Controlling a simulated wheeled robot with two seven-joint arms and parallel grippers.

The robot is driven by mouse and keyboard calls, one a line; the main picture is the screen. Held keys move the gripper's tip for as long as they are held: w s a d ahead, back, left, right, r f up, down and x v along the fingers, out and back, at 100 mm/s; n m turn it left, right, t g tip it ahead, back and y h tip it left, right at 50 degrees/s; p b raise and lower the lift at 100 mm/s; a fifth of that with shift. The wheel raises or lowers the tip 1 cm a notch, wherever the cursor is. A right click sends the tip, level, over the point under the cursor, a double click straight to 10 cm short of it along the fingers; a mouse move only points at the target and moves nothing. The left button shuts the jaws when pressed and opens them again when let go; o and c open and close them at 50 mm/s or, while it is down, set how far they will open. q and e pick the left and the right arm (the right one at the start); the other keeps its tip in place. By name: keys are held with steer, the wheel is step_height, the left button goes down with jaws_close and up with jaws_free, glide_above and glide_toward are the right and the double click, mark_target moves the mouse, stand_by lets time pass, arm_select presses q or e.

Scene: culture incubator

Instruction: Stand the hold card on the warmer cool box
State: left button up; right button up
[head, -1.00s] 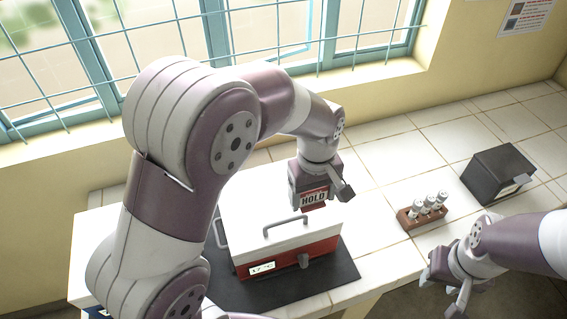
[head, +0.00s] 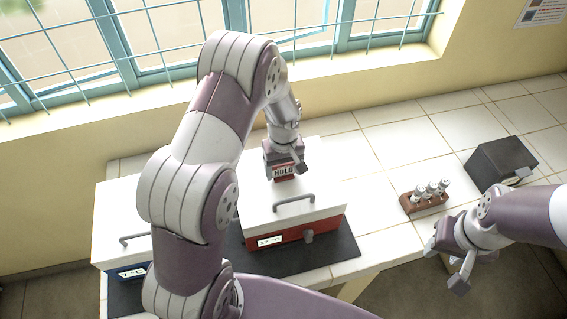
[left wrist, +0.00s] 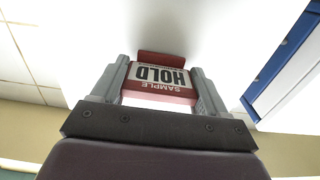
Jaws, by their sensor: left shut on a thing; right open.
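The hold card (head: 284,172) is a small red and white sign reading HOLD. My left gripper (head: 285,162) is shut on it, over the back part of the white lid of a red cool box (head: 278,237) whose label appears to read 17 °C. In the left wrist view the card (left wrist: 160,76) sits between both fingers, its lettering upside down, with the white lid behind it. I cannot tell whether its foot touches the lid. A blue cool box (head: 122,246), labelled about 7 °C, stands to the left, partly behind my arm. My right gripper (head: 447,266) is open and empty.
The red box has a grey lid handle (head: 294,203) in front of the card and stands on a dark mat (head: 345,247). A brown rack (head: 424,203) with several vials and a dark box (head: 501,164) are at the right. Tiled counter between is clear.

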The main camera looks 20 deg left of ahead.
arm_select(q)
steer(key=shift+w+f, duration=0.15)
steer(key=shift+f, duration=0.1)
steer(key=o, duration=1)
steer(key=shift+r, duration=0.25)
steer(key=shift+r+b, duration=0.35)
steer(key=shift+b, duration=0.05)
step_height(320, 180, up, 11)
steer(key=b, duration=0.3)
steer(key=shift+d+f, duration=0.1)
steer(key=s+f+m+b, duration=0.1)
steer(key=s+f+m, duration=0.1)
steer(key=s, duration=0.3)
steer(key=s+d+f+m+t+b, duration=0.1)
steer(key=s+f+m, duration=0.1)
steer(key=s, duration=0.3)
steer(key=s+f+m+b, duration=0.1)
steer(key=s+f+m, duration=0.1)
steer(key=s, duration=0.3)
steer(key=shift+d+f+m+b, duration=0.2)
steer(key=shift+d+m+b, duration=0.15)
steer(key=shift+m, duration=0.45)
